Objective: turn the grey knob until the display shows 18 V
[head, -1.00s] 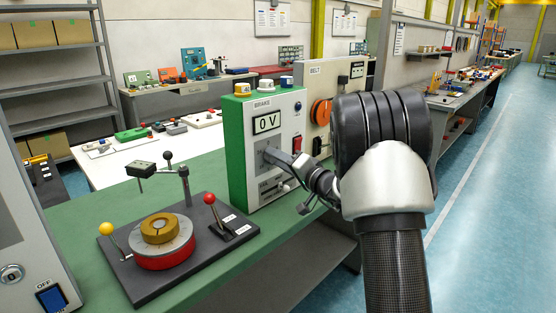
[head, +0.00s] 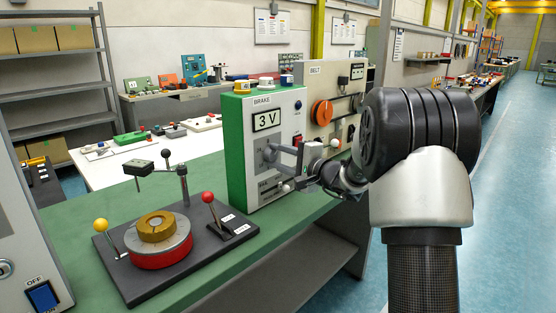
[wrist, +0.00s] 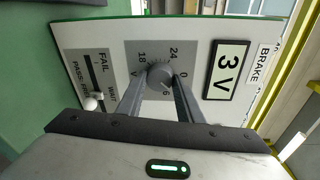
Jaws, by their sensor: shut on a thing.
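The brake box (head: 238,150) is green with a pale front panel and stands on the green bench. Its display (head: 266,120) reads 3 V, and the display in the wrist view (wrist: 227,68) reads the same, turned sideways. The grey knob (wrist: 160,75) sits on a grey dial plate (wrist: 135,50) marked with numbers including 0, 18 and 24. My gripper (head: 274,152) reaches the panel from the right; in the wrist view its two fingers (wrist: 158,82) are on either side of the knob, shut on it. The fingers partly hide the dial numbers.
Below the knob is a slider (wrist: 91,103) with a white ball and FAIL, WAIT and PASS labels. The belt panel (head: 333,110) stands just behind and right. A black base with a red-handled lever (head: 208,198) and a brass-topped turntable (head: 157,228) is left of the box.

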